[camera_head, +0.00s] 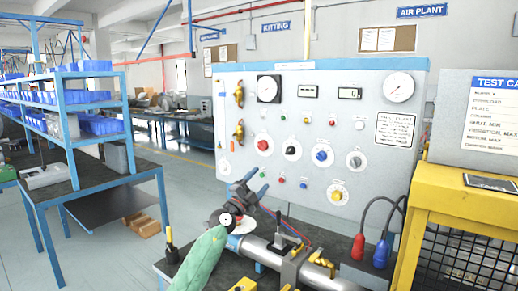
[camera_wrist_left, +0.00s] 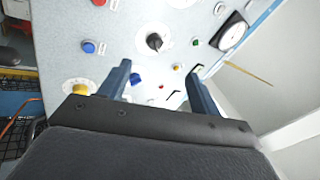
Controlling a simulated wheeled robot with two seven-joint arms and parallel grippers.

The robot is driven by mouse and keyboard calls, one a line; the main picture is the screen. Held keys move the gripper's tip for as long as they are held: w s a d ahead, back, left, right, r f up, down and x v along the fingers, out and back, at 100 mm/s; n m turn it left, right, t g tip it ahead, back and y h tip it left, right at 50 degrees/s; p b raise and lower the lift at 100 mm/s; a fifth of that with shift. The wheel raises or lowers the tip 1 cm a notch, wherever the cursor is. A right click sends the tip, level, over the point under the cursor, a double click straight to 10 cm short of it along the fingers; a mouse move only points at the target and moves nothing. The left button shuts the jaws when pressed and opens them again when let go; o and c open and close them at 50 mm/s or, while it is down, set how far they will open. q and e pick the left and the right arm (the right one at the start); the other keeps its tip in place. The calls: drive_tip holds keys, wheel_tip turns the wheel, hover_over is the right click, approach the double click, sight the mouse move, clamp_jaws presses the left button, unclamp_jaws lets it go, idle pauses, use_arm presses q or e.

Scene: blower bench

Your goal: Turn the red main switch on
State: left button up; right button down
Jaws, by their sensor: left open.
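A red rotary knob (camera_head: 263,145), which I take for the main switch, sits on the left part of the pale upright panel (camera_head: 232,110). Its setting is too small to read. My left gripper (camera_head: 257,179) is in front of the panel, below this knob and apart from it, with its fingers open and empty. In the left wrist view the open fingers (camera_wrist_left: 160,85) point at the panel. There a black knob (camera_wrist_left: 154,42) and a blue knob (camera_wrist_left: 88,47) show beyond them. I cannot pick out the red switch surely in that view. My right gripper is not in view.
More knobs share the panel: black (camera_head: 291,150), blue (camera_head: 321,156), grey (camera_head: 355,161) and yellow (camera_head: 338,195). Small coloured buttons lie below the red knob. Metal pipework (camera_head: 305,271) and red and blue plugs (camera_head: 358,247) are low in front. A yellow cabinet (camera_head: 465,195) stands right.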

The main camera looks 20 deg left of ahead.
use_arm(q)
drive_tip(key=w+a+r+m+g, duration=0.3)
drive_tip(key=w+r, duration=0.2)
drive_tip(key=w, duration=0.2)
drive_tip(key=g+y, duration=0.1)
drive_tip(key=y, duration=0.2)
approach(260, 147)
drive_tip(key=w, duration=0.2)
drive_tip(key=shift+n, duration=0.3)
drive_tip(key=p+x, duration=0.2)
drive_tip(key=x, duration=0.5)
drive_tip(key=shift+w+d+r+p, duration=0.1)
drive_tip(key=shift+w+d+p, duration=0.2)
drive_tip(key=shift+d+p, duration=0.05)
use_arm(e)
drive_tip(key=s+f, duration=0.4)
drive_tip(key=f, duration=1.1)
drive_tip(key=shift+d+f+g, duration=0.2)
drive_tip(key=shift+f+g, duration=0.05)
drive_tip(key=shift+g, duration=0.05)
use_arm(q)
drive_tip(key=shift+c, duration=0.4)
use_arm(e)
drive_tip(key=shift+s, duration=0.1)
use_arm(q)
drive_tip(key=c, duration=0.9)
